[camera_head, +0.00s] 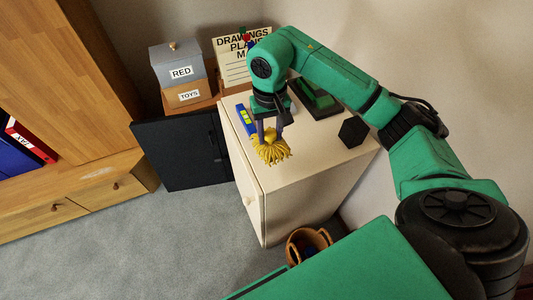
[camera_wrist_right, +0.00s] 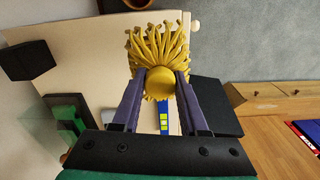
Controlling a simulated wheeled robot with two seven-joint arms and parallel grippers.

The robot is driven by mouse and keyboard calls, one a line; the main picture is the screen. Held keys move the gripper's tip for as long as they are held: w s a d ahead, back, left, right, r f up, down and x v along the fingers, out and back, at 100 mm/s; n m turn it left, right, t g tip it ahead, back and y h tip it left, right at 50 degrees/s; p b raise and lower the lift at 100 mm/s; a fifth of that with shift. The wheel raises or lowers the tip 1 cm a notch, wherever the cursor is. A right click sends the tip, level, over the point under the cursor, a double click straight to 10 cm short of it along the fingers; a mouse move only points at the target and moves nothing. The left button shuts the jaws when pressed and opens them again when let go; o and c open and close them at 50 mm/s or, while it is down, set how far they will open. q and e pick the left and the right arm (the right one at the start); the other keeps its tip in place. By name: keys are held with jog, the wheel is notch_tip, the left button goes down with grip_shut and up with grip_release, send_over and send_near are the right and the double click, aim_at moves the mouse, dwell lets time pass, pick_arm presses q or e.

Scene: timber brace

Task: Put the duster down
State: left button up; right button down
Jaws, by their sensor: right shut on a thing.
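The duster (camera_head: 272,149) has a yellow stringy head and is at the front left part of the cream cabinet's top (camera_head: 308,158). My right gripper (camera_head: 270,130) reaches down from above and is shut on it. In the right wrist view, the duster (camera_wrist_right: 158,45) shows between the two fingers of my right gripper (camera_wrist_right: 159,82). I cannot tell whether the duster touches the cabinet top. My left gripper is not in view.
On the cabinet top are a blue object with yellow marks (camera_head: 246,120), a green and black object (camera_head: 316,98) and a black hexagonal block (camera_head: 353,131). A black panel (camera_head: 180,152) and labelled boxes (camera_head: 181,70) stand behind left. A brown basket (camera_head: 305,246) is on the floor.

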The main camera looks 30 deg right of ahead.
notch_tip(320, 180, up, 7)
jog(key=w+d+m, duration=0.1)
jog(key=w, duration=0.1)
jog(key=f+p, duration=0.1)
jog(key=f, duration=0.5)
jog(key=f+p, duration=0.1)
jog(key=f, duration=0.6)
jog(key=f+p, duration=0.2)
jog(key=f, duration=0.4)
jog(key=shift+d+f, duration=0.15)
jog(key=shift+d, duration=0.1)
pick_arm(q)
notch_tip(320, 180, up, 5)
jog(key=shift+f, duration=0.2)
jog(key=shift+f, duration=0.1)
pick_arm(e)
jog(key=shift+f, duration=0.15)
jog(key=shift+f+b, duration=0.1)
jog(key=shift+b, duration=0.2)
jog(key=shift+c, duration=2.2)
grip_release()
